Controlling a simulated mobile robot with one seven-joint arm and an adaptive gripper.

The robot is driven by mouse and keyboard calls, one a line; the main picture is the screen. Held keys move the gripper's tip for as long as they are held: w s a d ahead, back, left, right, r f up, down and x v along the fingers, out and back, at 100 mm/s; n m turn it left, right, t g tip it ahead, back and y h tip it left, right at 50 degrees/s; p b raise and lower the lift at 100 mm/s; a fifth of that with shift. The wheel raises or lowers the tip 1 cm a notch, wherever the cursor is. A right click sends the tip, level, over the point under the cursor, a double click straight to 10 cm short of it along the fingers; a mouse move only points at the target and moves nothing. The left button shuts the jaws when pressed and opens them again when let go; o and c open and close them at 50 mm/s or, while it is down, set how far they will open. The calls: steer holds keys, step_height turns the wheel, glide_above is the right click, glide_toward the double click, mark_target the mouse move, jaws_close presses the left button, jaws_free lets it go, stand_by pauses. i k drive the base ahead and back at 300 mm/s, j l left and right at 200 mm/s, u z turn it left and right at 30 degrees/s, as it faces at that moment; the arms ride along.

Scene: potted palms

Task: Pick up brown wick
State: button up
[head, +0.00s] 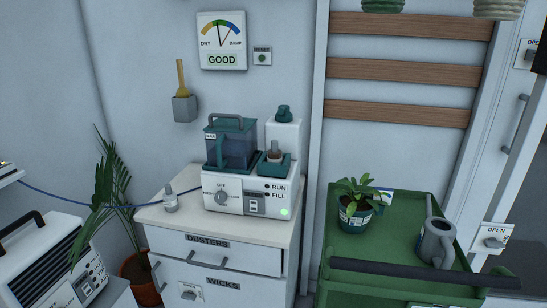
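No object is plainly a brown wick. A small upright piece with a grey top and brownish base (275,151) sits in a teal holder on the white machine; I cannot tell if it is the wick. The drawer labelled WICKS (232,291) is in the white cabinet below, at the bottom edge of the view. It looks shut, and its inside is hidden. My gripper is not in view.
A green cart (400,218) at right holds a potted plant (355,215) and grey watering can (436,242). A potted palm (118,190) stands left.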

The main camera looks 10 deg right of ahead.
mark_target(274, 155)
steer(key=i+l+u, duration=0.45)
steer(key=i+l, duration=0.45)
steer(key=l, duration=0.1)
